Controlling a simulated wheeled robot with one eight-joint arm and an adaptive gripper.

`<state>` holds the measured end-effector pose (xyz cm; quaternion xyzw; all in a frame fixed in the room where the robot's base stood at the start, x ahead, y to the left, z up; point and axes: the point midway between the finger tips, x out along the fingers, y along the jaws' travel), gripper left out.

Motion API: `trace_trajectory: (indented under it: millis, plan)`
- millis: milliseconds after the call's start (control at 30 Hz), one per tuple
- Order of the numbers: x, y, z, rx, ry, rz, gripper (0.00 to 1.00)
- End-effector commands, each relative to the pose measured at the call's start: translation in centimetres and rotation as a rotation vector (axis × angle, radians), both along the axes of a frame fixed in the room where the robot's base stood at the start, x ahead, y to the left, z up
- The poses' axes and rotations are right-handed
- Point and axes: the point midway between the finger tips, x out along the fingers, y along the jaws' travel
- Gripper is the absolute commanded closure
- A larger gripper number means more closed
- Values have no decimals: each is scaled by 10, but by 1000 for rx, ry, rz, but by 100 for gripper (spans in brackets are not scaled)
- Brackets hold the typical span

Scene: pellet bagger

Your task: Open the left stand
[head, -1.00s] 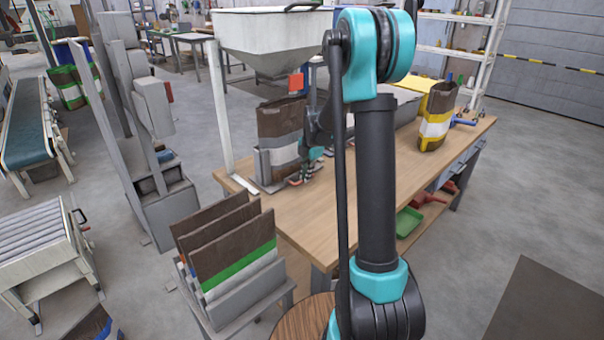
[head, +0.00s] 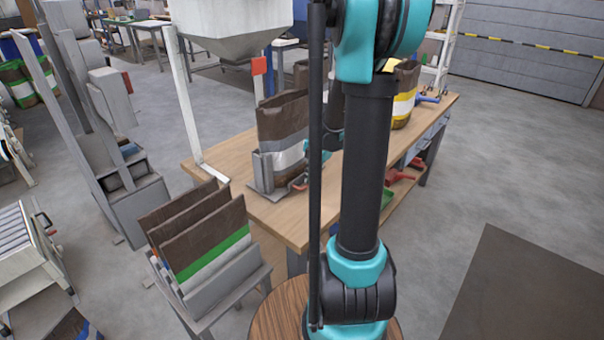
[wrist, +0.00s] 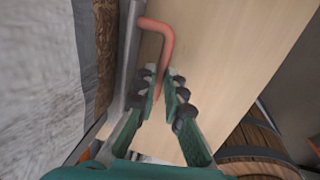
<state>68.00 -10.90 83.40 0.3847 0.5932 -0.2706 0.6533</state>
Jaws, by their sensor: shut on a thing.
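The left stand (head: 262,172) is a grey metal holder on the wooden table, under the hopper. A brown bag with a white band (head: 283,125) stands upright in it. In the wrist view, a bent red handle (wrist: 168,38) sticks out beside the stand's grey plate (wrist: 128,60). My gripper (wrist: 164,82) is shut on the lower part of this handle, with the bag close by on the left. In the head view, my arm hides most of the gripper and part of the stand's right side.
The table (head: 232,155) has bare wood left of the stand. A rack of brown bags (head: 225,290) stands in front of the table. A white hopper (head: 230,35) hangs above. A yellow-banded bag (head: 403,105) stands farther right. Open floor lies to the right.

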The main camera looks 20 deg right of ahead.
Motion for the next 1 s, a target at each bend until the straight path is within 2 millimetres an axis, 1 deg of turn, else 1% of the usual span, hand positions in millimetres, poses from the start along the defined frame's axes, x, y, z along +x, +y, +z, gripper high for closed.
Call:
trace_trajectory:
  millis: [100,300,733,767,900,933,1000]
  plan:
    - [-9,-6,0,1,2,-2,100]
    - [-17,-11,0,1,1,0,100]
    - [-19,-13,0,1,1,0,100]
    - [-19,-13,0,1,1,0,88]
    - [-18,-12,0,1,1,0,71]
    - [-18,-12,0,0,0,0,69]
    - [-18,-12,0,0,0,0,69]
